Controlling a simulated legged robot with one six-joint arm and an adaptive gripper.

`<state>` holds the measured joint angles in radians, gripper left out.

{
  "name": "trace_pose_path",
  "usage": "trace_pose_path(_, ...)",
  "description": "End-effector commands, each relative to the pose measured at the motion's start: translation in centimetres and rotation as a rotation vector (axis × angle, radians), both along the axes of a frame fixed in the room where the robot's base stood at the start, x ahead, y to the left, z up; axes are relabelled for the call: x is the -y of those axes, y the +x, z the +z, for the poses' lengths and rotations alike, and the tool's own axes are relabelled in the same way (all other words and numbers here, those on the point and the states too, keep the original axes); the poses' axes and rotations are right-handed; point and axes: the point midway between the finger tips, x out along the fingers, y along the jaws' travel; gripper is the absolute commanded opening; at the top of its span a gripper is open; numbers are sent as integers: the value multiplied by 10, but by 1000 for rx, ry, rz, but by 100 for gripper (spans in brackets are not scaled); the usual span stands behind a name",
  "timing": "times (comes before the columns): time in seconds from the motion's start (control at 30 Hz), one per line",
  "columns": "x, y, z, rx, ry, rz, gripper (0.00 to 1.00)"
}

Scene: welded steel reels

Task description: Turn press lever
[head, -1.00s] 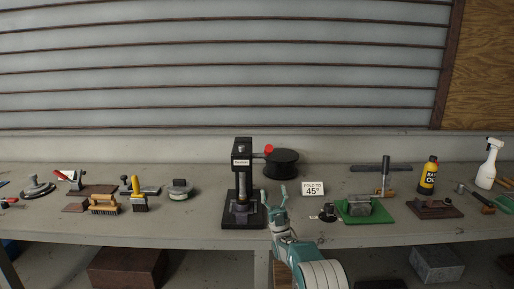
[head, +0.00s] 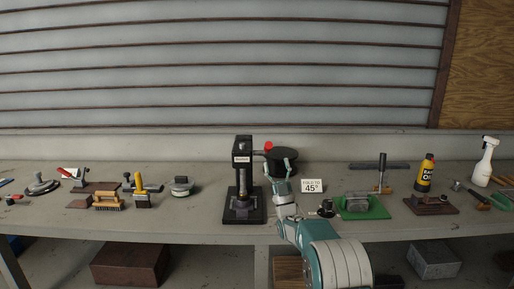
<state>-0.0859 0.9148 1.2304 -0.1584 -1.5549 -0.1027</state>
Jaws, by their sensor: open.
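A black press (head: 242,182) stands upright on the bench, left of the middle of the head view. Its lever ends in a red knob (head: 268,146) at the upper right of the press. My gripper (head: 280,165) is open, raised just below and right of the red knob, in front of a round black thing (head: 286,153). I cannot tell whether a finger touches the lever. Part of the round black thing is hidden behind my gripper.
A green mat (head: 378,211) with a grey block lies further right. A yellow bottle (head: 425,174) and a white spray bottle (head: 486,163) stand at far right. Brushes and tools lie left of the press.

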Motion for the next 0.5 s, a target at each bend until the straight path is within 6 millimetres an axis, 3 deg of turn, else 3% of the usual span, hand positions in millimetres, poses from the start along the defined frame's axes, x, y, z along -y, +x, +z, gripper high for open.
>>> trace_pose_path(0.2,13,-3,50,-241,-16,-49,75)
trace_pose_path(0.37,26,-18,72,-445,-26,-86,75)
trace_pose_path(0.5,38,-43,82,-625,-27,-118,75)
